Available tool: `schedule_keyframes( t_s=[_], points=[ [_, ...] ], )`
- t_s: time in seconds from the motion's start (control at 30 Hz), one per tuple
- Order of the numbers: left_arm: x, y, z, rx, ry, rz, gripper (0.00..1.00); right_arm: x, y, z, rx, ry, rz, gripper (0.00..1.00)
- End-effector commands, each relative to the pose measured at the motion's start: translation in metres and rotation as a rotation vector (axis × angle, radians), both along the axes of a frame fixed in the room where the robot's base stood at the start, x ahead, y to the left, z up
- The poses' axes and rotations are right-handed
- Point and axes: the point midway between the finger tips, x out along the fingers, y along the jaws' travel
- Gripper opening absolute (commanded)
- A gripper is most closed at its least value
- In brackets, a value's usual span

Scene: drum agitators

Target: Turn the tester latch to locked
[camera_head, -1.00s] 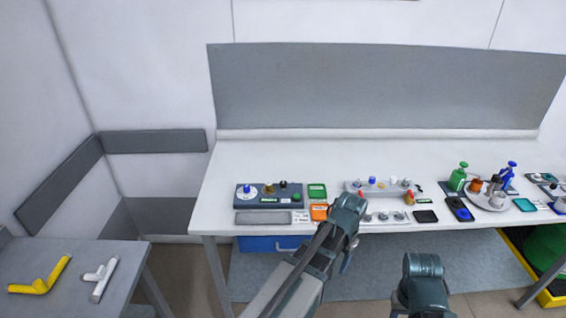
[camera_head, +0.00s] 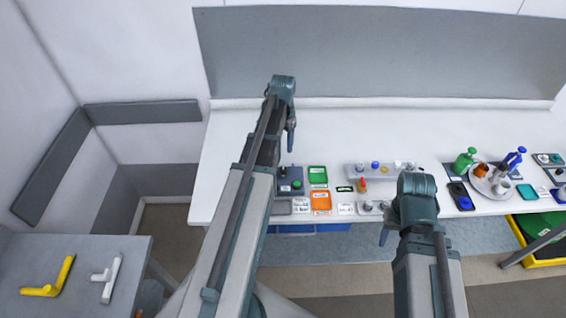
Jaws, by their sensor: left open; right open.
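My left gripper (camera_head: 291,149) is open and points down over the table, just beyond the box in the picture. My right gripper (camera_head: 384,237) is open and points down in front of the table's front edge, right of the middle. Both grippers look empty.
A green tray (camera_head: 318,176) and an orange tray (camera_head: 321,202) lie right of the box. The table's back (camera_head: 400,130) is clear.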

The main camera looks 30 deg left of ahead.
Motion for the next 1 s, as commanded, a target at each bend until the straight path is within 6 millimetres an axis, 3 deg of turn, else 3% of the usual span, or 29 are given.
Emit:
schedule_keyframes(
  t_s=[0.37, 1.0],
  points=[
    [0.0, -0.001, -0.029, 0.0, 0.0, 0.0, 0.64, 0.0, 0.0, -0.029, -0.001, -0.001, 0.002, 0.5],
    [0.0, -0.001, -0.117, 0.0, 0.0, 0.0, 0.64, 0.0, 0.0, -0.117, -0.002, 0.0, 0.014, 0.5]
  ],
)
